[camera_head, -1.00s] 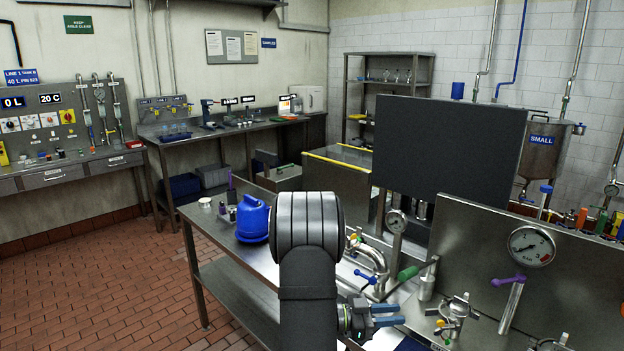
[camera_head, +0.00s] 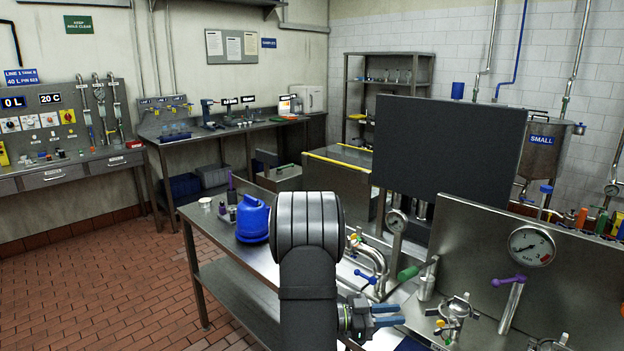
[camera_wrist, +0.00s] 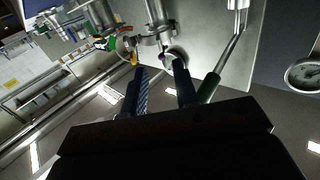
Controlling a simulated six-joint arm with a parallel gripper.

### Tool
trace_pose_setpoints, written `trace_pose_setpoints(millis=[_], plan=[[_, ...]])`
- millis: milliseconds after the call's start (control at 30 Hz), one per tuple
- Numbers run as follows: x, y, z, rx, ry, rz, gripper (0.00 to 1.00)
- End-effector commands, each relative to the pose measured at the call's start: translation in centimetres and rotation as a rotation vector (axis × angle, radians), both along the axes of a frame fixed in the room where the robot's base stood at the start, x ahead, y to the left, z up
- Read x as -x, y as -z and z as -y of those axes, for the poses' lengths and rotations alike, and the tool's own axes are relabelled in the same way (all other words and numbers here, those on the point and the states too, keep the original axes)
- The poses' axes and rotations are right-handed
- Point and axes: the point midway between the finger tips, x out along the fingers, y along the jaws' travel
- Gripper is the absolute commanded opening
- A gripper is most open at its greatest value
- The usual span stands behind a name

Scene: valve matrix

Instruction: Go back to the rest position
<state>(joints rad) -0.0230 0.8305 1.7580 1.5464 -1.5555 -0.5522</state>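My gripper (camera_head: 401,314) is in the lower middle of the head view, with its blue fingers pointing right above the steel bench. In the wrist view the two fingers (camera_wrist: 161,66) stand apart, with bench and fittings visible between them. It is open and I see nothing held. A green-handled lever (camera_head: 408,273) is just above and right of the fingers in the head view. It also shows beside the right finger in the wrist view (camera_wrist: 208,88).
Pipes with a blue-handled valve (camera_head: 366,276) stand close behind my gripper. A steel panel with a pressure gauge (camera_head: 531,246) and a purple-handled valve (camera_head: 509,281) is to the right. A blue jug (camera_head: 252,219) stands left of my arm. A dark screen (camera_head: 445,150) rises behind.

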Motion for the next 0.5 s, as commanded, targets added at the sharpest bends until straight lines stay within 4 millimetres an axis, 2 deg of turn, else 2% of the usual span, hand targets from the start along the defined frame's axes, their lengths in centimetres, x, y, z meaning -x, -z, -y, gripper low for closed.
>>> trace_pose_setpoints(millis=[33, 400, 433, 500], plan=[[0.0, 0.0, 1.1, 0.001, 0.004, 0.0, 0.27], [-0.3, 0.0, 8.3, 0.0, 0.003, 0.0, 0.27], [-0.3, 0.0, 8.9, 0.0, 0.004, 0.0, 0.27], [0.1, 0.0, 8.8, 0.0, -0.047, -0.004, 0.27]])
